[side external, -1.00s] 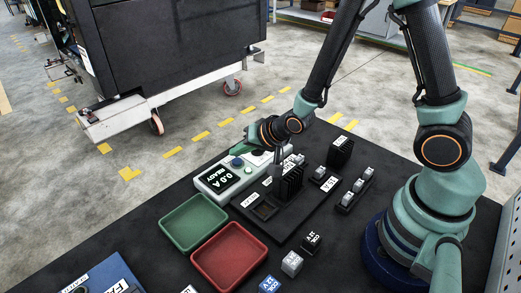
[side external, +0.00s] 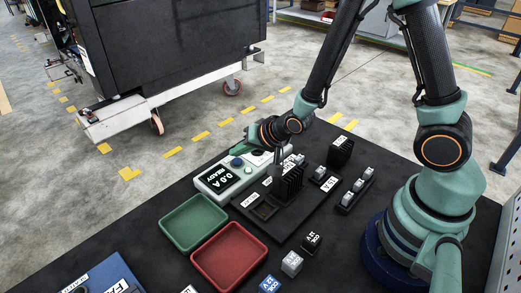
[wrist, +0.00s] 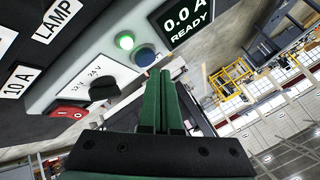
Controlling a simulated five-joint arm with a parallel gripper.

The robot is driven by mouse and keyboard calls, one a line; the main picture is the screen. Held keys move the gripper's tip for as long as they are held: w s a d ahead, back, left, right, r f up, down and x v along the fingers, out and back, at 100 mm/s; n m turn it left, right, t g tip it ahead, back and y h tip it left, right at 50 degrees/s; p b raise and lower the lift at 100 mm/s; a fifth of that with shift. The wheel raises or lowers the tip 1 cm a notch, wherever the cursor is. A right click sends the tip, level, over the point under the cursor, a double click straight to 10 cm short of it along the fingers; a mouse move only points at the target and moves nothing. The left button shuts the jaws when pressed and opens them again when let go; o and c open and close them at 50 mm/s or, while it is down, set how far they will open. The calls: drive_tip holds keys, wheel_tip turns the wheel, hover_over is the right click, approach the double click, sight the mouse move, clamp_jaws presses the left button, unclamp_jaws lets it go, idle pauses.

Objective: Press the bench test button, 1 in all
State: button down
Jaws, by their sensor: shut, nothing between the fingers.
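The bench tester (side external: 224,180) is a pale box with a display (side external: 221,183) reading 0.0 A READY, which also shows in the wrist view (wrist: 188,22). A blue round button (wrist: 145,56) sits beside the display; in the side view it shows as a small blue dot (side external: 237,162). In the side view my gripper (side external: 240,147) is at the tester's far edge.
The tester also has a dark 12 V/24 V knob (wrist: 103,88) and a red rocker switch (wrist: 70,112). A green tray (side external: 172,236) and a red tray (side external: 206,278) lie in front. A black fixture board (side external: 262,222) with blocks is to the right.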

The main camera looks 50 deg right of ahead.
sight(240, 163)
drive_tip(key=shift+f, duration=0.15)
drive_tip(key=shift+d+f, duration=0.1)
drive_tip(key=shift+f, duration=0.15)
drive_tip(key=shift+f, duration=0.5)
idle(0.7)
idle(0.3)
drive_tip(key=shift+r, duration=0.95)
drive_tip(key=shift+r, duration=2.5)
